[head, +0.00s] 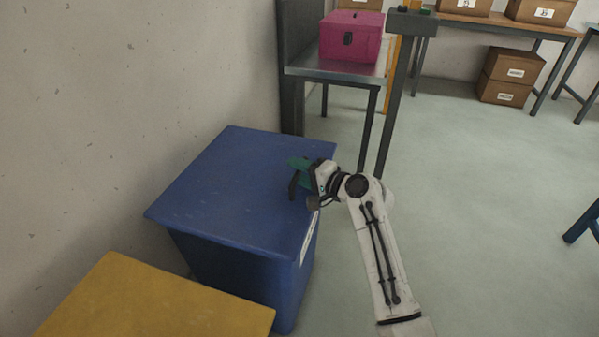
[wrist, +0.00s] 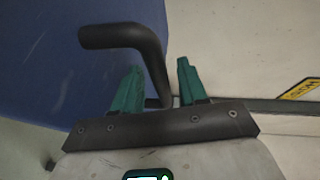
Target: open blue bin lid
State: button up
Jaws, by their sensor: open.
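The blue bin (head: 235,270) stands against the wall, with its blue lid (head: 225,185) lying flat and closed on top. My gripper (head: 298,167) is at the lid's right edge, with its green fingers over the lid. In the wrist view my gripper (wrist: 159,66) is open. A dark bent handle (wrist: 120,35) runs down between the two fingers, with a gap on either side near the fingertips. The blue lid (wrist: 40,60) fills the left of that view. The lower end of the handle is hidden behind the gripper's dark bar.
A yellow bin top (head: 150,300) is in front of the blue bin. Behind it stands a metal table (head: 345,72) with a pink box (head: 352,35). Cardboard boxes (head: 508,75) are at the back right.

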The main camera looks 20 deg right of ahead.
jog(key=shift+c, duration=0.2)
grip_shut()
dwell(0.4)
